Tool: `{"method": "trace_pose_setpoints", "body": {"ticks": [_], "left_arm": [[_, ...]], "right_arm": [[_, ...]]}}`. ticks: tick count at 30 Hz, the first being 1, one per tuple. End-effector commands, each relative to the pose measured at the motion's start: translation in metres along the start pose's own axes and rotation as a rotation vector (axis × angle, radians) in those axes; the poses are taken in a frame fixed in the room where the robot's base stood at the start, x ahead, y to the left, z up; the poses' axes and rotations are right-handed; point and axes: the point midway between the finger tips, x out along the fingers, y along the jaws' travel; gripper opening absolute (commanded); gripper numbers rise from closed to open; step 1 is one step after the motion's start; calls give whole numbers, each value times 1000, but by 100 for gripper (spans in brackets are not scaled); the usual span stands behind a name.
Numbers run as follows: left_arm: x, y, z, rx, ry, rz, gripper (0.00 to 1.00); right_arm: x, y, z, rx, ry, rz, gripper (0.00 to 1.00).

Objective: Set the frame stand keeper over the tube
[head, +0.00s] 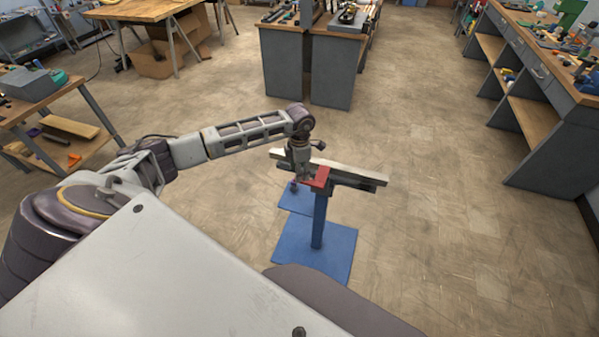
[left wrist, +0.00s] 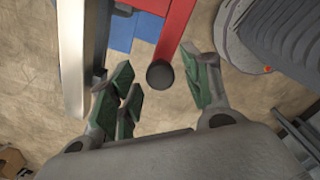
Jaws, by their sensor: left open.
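The frame stand has a blue post and a flat blue base (head: 335,250) on the floor. A red keeper (head: 318,181) is at the top of the post, beside the long grey tube (head: 358,180). In the left wrist view the red keeper (left wrist: 177,28) is a bar ending in a dark round knob (left wrist: 160,75), and the pale tube (left wrist: 72,60) runs to its left, apart from the bar. My left gripper (head: 300,177) is at the stand's top. Its green-padded fingers (left wrist: 165,92) are open, with the knob between them. I cannot see contact. My right gripper is out of view.
A workbench with shelves (head: 545,75) stands at the right and grey cabinets (head: 333,68) at the back. A wooden table (head: 150,10) and a low shelf bench (head: 55,130) are at the left. The floor right of the stand is clear.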

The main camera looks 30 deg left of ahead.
Motion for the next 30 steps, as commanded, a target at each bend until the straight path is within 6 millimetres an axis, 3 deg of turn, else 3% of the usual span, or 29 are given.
{"method": "trace_pose_setpoints", "body": {"ticks": [7,17,28,30], "left_arm": [[17,0,0,0,1,0,49],[20,0,0,1,0,1,49],[19,0,0,0,0,1,4],[19,0,0,0,0,1,0]], "right_arm": [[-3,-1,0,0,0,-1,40],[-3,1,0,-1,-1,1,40],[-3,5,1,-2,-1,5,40],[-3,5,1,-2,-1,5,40]]}}
